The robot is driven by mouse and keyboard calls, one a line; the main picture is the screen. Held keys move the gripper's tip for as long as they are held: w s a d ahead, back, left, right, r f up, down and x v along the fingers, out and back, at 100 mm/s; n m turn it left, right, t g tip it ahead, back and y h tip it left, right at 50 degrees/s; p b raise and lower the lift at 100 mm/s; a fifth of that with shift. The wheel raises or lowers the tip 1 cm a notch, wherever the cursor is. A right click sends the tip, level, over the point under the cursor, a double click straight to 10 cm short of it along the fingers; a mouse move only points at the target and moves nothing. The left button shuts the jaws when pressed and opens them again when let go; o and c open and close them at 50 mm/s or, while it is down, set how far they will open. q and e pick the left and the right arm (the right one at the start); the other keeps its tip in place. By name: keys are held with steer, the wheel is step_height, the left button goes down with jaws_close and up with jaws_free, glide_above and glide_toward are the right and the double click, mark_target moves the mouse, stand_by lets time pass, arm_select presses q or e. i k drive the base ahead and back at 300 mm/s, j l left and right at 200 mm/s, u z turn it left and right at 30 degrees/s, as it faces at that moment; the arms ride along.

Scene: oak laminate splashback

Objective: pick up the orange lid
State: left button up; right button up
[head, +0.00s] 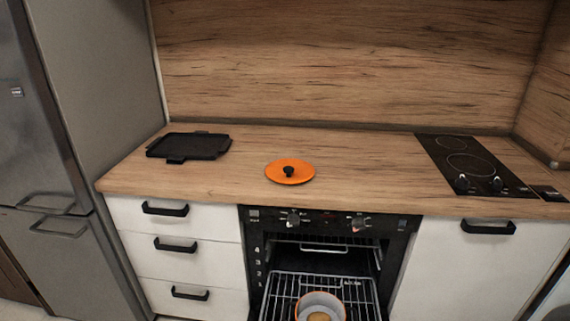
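The orange lid (306,174) lies flat on the wooden countertop, near its front edge and above the oven. It is round with a black knob in its middle. Nothing touches it or covers it. Neither of my grippers shows in the head view.
A black tray (188,146) lies left on the countertop (370,180), and a black hob (470,165) is at right. The oven (330,222) below is open, with a pot (301,304) on its pulled-out rack (275,290). A grey fridge (95,120) stands left. Counter around the lid is clear.

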mark_target(284, 170)
steer(key=i+j+z, duration=0.15)
steer(key=j, duration=0.35)
steer(key=i+j+z, duration=0.15)
steer(key=j, duration=0.35)
steer(key=j+z, duration=0.15)
steer(key=j, duration=0.35)
steer(key=i+j+z, duration=0.15)
steer(key=j, duration=0.4)
